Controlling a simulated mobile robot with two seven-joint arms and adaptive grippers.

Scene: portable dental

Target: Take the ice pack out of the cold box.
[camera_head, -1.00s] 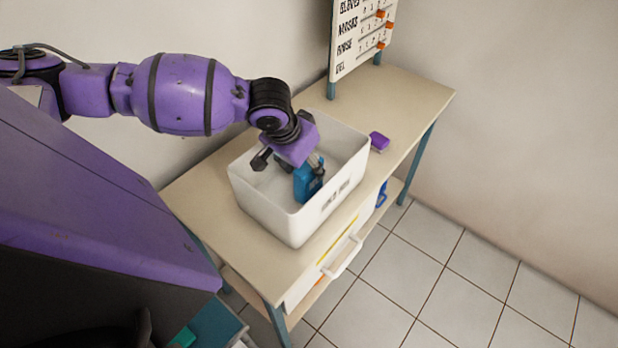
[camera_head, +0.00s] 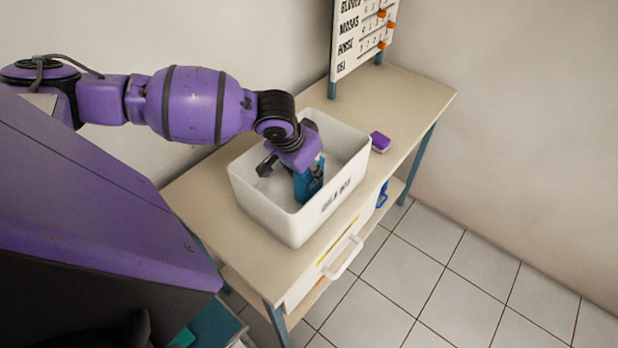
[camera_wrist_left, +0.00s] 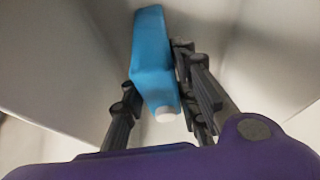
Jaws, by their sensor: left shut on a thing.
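The cold box (camera_head: 262,209) is a white open-topped bin with dark lettering, standing on the table. The blue ice pack (camera_head: 309,183) is inside it, near the wall with the lettering. My left gripper (camera_head: 291,178) reaches down into the box and is shut on the ice pack. In the left wrist view, the ice pack (camera_wrist_left: 153,60) with its white cap stands between the dark fingers of my left gripper (camera_wrist_left: 155,100). The purple wrist hides part of the pack from the head camera. My right gripper is not in view.
The box rests on a beige table (camera_head: 413,92) with blue-grey legs. A small purple object (camera_head: 380,140) lies beside the box. A white board with orange markers (camera_head: 362,32) stands at the back. A drawer with a white handle (camera_head: 344,259) is below the tabletop.

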